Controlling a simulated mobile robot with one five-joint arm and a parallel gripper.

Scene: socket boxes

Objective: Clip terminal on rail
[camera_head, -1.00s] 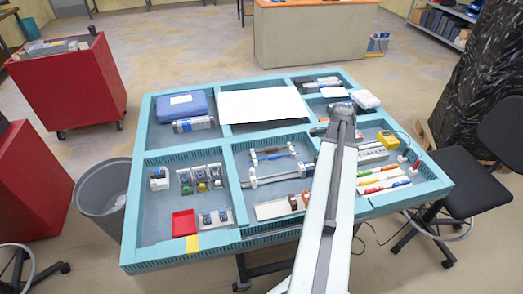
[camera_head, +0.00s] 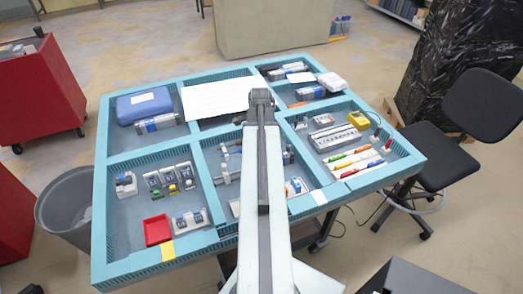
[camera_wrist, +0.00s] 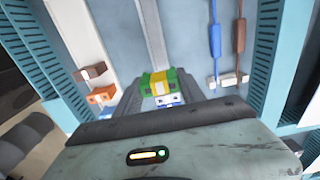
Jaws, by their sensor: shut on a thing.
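My gripper (camera_wrist: 160,98) is shut on a green and yellow terminal (camera_wrist: 160,78), seen in the wrist view. A small blue and white part shows just below it, between the dark jaws. A long grey rail (camera_wrist: 153,35) runs up the picture above the terminal. I cannot tell whether the terminal touches it. In the head view my arm crosses the middle of the table and hides most of the rail and the held terminal. A grey end of what looks like the rail (camera_head: 222,178) shows left of the arm.
Brown (camera_wrist: 91,72) and orange (camera_wrist: 102,94) blocks stand left of the rail in the wrist view. Teal compartment walls (camera_wrist: 266,45) rise at both sides. A red tray (camera_head: 157,230) is at front left.

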